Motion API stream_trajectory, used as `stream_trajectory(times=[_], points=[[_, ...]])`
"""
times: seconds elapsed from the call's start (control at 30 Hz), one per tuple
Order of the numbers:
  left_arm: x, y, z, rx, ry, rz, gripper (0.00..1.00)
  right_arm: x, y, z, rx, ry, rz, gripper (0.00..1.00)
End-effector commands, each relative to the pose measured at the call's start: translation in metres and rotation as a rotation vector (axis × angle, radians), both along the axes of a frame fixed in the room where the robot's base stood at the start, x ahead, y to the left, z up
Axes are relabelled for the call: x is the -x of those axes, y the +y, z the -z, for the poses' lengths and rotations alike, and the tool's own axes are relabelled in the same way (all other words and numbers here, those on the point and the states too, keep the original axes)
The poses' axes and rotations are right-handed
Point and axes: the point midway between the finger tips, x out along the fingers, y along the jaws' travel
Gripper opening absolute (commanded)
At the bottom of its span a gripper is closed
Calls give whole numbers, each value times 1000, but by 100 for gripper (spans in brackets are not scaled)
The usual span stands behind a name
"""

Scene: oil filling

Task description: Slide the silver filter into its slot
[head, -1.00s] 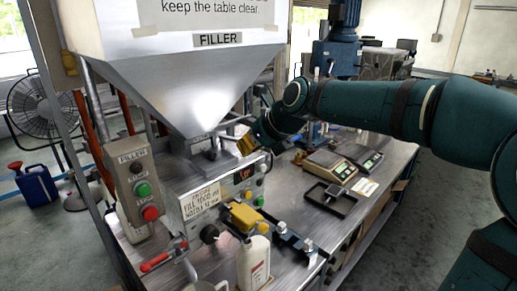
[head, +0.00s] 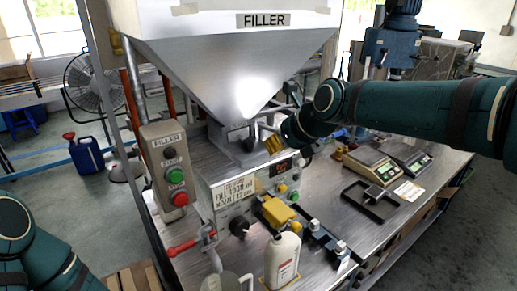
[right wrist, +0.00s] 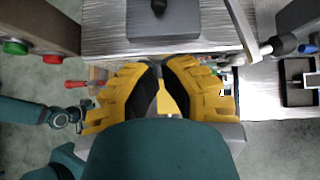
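I cannot clearly make out the silver filter or its slot in either view. A grey metal block (head: 237,147) sits under the hopper outlet; what looks like the same block, with a dark knob, is at the top of the right wrist view (right wrist: 192,22). My right gripper (head: 272,145) is beside the hopper outlet, above the filler's control panel. In the right wrist view its yellow fingers (right wrist: 158,68) are close together at the tips, with no clear object between them. My left arm shows at the left edge of the head view; its gripper is out of frame.
The steel hopper (head: 235,65) stands above the filler. A white bottle (head: 283,262) stands in front. A black tray (head: 370,201) and scales (head: 368,163) lie right.

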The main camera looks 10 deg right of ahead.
Motion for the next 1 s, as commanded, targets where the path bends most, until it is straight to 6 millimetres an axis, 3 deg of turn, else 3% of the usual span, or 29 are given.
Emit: stream_trajectory(times=[0.03,0.3,0.6,1.0], points=[[0,0,7,-1,0,0,100,-7,3,12,4,3,2,0],[0,-1,30,-5,2,0,100,-40,19,50,2,3,4,0],[-1,-2,31,-6,1,-1,100,-69,34,43,2,0,1,0],[-1,-2,31,-6,1,0,100,-73,36,42,0,0,1,0]])
